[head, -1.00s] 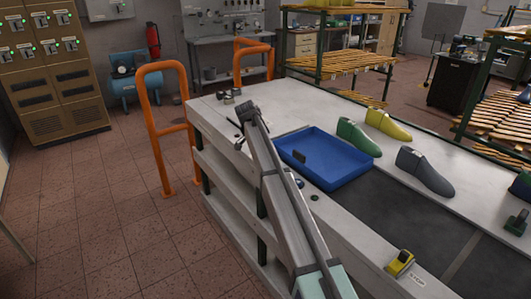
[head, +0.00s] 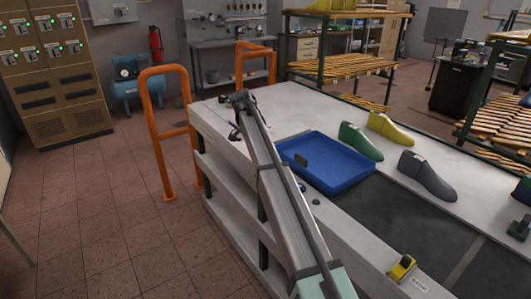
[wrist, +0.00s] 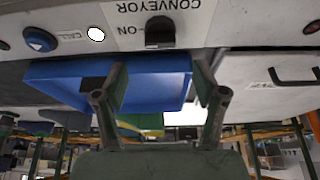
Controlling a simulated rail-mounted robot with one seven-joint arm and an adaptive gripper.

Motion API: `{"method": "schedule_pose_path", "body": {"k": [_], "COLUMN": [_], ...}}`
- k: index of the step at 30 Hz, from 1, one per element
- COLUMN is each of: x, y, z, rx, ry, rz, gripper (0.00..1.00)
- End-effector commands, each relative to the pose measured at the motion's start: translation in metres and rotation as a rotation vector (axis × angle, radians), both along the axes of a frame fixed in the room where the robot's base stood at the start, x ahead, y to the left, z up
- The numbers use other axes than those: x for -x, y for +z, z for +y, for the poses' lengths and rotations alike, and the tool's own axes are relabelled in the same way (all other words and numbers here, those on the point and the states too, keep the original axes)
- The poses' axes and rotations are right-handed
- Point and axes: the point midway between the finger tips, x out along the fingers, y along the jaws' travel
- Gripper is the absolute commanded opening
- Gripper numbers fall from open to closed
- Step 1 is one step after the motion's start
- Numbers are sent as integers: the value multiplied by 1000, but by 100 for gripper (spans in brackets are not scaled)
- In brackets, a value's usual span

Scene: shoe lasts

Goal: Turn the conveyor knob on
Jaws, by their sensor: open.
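The conveyor knob (wrist: 160,31) is a dark block on the white panel, near the top middle of the wrist view. Beside it is the lettering "ON", and "CONVEYOR" reads upside down above it. My gripper (wrist: 159,76) is open and empty, with its two fingers spread below the knob in that picture. The knob lies roughly in line with the gap between them, and neither finger appears to touch it. In the head view my arm reaches along the near side of the bench, and the knob cannot be made out there.
A blue button (wrist: 40,40) marked "CALL" and a white round spot (wrist: 96,34) sit beside the knob. A blue tray (head: 340,184) is on the bench, near green (head: 358,140), yellow (head: 388,127) and grey (head: 428,177) lasts. Orange rails (head: 150,130) stand left.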

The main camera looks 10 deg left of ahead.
Motion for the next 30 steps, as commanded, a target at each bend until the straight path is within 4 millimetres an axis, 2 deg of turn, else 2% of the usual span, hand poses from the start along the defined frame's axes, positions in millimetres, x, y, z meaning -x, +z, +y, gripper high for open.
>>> {"method": "schedule_pose_path", "body": {"k": [3,9,22,26,29,30], "x": [5,11,13,19,32,39], "y": [20,40,44,28,-4,-22], "z": [7,13,14,7,-8,-17], "rx": [-1,0,0,1,4,5], "ry": [0,0,-1,3,11,16], "rz": [-1,0,2,26,78,107], "gripper": [71,71,71,71,71,71]}}
